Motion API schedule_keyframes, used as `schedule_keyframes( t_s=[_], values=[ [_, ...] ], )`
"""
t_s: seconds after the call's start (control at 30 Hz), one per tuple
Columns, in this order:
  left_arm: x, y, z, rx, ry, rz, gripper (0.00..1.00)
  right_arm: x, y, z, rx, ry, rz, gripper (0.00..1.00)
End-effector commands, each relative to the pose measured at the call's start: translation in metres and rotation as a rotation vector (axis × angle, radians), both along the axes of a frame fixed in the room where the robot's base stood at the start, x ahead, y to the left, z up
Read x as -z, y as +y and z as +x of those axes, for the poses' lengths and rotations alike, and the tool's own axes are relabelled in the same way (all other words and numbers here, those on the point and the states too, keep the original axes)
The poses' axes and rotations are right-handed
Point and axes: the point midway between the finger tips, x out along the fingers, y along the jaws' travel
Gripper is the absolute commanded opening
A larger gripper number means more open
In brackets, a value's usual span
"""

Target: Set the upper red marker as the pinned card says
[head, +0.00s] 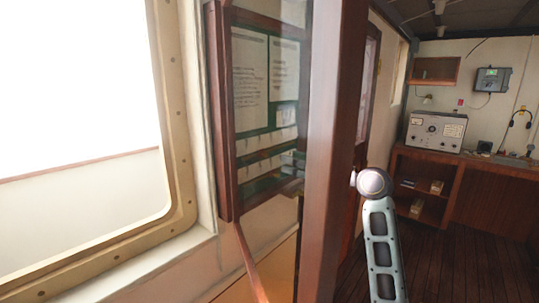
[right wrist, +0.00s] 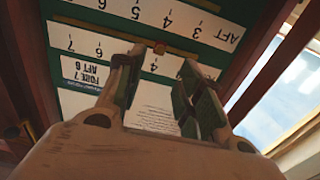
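The draught board (right wrist: 62,12) shows upside down in the right wrist view, green with white number strips. One strip reads AFT with 3 and 4; the strip nearer my fingers shows 7, 6 and 4. A small dark red marker (right wrist: 160,48) sits on the brass rail between these strips, close to the 4. The pinned card (right wrist: 84,75) reads FORE 7, AFT 6. My right gripper (right wrist: 162,72) is open; its fingers stand either side of the marker's line, and I cannot tell whether they touch the board. The head view shows the board (head: 266,141) behind a brown frame.
A white printed sheet (right wrist: 150,118) lies behind the fingers. The brown upright (head: 333,150) stands in front of the board's right side. A window (head: 80,120) is at the left. A desk (head: 470,170) with a grey instrument (head: 434,131) stands at the back right.

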Motion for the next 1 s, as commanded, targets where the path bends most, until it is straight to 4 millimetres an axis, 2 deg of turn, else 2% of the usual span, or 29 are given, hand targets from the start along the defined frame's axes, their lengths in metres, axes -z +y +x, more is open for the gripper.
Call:
schedule_keyframes(
  t_s=[0.6,1.0],
  values=[
    [-0.022,-0.001,0.000,0.001,0.000,-0.001,0.42,-0.002,0.053,0.052,-0.001,0.001,0.001,0.36],
    [-0.028,-0.001,0.000,0.001,0.000,-0.001,0.42,0.000,0.070,0.069,0.000,0.000,0.000,0.36]
  ],
)
